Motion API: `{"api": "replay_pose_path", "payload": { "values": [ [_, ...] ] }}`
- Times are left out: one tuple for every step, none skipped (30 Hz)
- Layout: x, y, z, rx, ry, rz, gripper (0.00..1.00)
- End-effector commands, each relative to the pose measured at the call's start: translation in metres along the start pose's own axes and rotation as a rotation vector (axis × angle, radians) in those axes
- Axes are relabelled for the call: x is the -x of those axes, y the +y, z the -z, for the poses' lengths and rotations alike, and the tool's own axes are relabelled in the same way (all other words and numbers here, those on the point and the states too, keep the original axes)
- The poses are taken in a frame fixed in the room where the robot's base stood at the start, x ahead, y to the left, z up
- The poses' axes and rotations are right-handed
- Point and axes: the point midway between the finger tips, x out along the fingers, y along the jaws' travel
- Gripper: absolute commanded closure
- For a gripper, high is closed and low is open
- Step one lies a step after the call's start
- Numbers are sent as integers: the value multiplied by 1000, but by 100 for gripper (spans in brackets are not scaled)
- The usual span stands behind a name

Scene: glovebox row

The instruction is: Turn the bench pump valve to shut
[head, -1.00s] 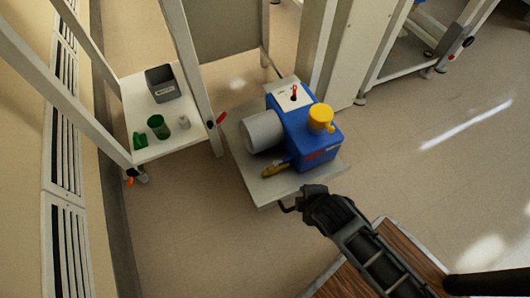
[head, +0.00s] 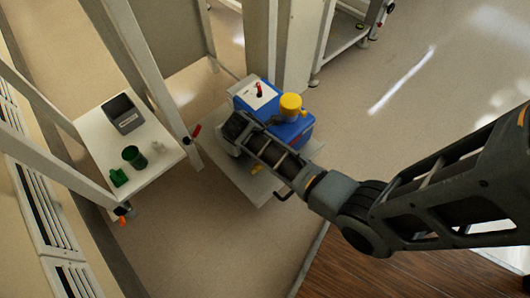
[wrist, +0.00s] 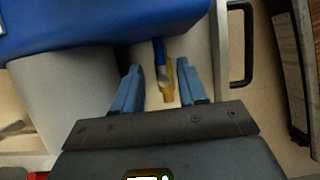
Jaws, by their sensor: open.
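The pump has a blue body (head: 292,130), a grey motor cylinder and a yellow cap (head: 290,104) on top. A yellow lever (wrist: 168,88) on a short metal stem comes out low on the pump's side, and I take it for the valve handle. In the head view my arm hides most of this lever. My gripper (wrist: 158,76) is open over it, with one blue finger on each side. The lever lies between the fingers, nearer the right one. I cannot tell whether either finger touches it.
The pump stands on a small grey cart (head: 262,190) with a black handle (head: 284,195). A small red lever (head: 259,88) stands on the pump's white top plate. To the left, a white shelf (head: 150,165) holds a grey bin (head: 123,112) and green items. Floor to the right is clear.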

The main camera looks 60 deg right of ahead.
Motion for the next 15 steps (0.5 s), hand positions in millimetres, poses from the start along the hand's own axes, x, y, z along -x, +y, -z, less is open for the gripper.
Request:
{"api": "replay_pose_path", "payload": {
  "values": [
    [-12, 0, 1, -1, 0, 1, 59],
    [-16, 0, 1, -1, 0, 0, 59],
    [-21, 0, 1, -1, 0, 0, 59],
    [-24, 0, 1, -1, 0, 0, 59],
    [-27, 0, 1, -1, 0, -1, 59],
    [-31, 0, 1, -1, 0, -1, 59],
    [-33, 0, 1, -1, 0, -1, 59],
    [-34, 0, 1, -1, 0, -1, 59],
    [-36, 0, 0, -2, 0, -1, 59],
    [-37, 0, 0, -2, 0, -2, 59],
    [-37, 0, 0, -2, 0, -2, 59],
    [-37, 0, 0, -2, 0, -2, 59],
    [-37, 0, 0, -2, 0, -2, 59],
    [-37, 0, 0, -2, 0, -2, 59],
    [-37, 0, 0, -2, 0, -2, 59]
  ]
}}
